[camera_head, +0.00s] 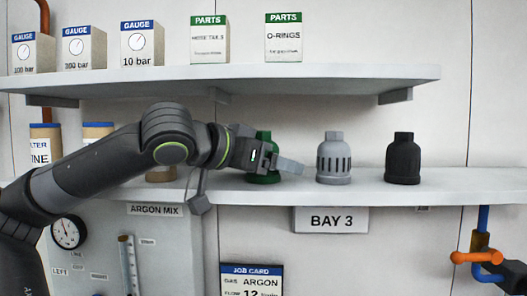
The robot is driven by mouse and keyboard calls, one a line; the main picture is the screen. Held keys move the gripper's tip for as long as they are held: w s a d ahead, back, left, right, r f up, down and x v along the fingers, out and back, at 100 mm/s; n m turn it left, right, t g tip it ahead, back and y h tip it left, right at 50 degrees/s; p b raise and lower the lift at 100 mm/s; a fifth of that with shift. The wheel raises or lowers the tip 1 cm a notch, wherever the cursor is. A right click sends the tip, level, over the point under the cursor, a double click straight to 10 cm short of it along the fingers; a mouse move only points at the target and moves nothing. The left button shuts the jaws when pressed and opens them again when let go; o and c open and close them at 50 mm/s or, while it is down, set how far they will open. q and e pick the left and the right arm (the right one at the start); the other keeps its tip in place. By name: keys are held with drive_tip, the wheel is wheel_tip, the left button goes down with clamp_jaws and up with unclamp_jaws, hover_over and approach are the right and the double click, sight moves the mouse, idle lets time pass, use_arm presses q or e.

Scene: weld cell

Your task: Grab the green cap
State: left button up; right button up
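The green cap (263,178) stands upright on the lower shelf, left of a grey cap and a black cap. My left arm reaches in from the left, and my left gripper (285,163) is in front of the green cap, covering its middle. Only the cap's top and base show around the gripper. One light grey finger points right across the cap. I cannot tell whether the fingers are apart or touch the cap.
The grey slotted cap (333,160) and black cap (403,160) stand right of the green one. The upper shelf (350,75) overhangs them, carrying gauge and parts boxes. A pressure gauge (67,232) and an orange valve handle (476,257) are lower down. The shelf's right end is clear.

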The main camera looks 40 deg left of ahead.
use_arm(q)
drive_tip(key=shift+s, duration=0.1)
drive_tip(key=shift+c, duration=0.6)
drive_tip(key=c, duration=1)
drive_tip(key=shift+r, duration=0.1)
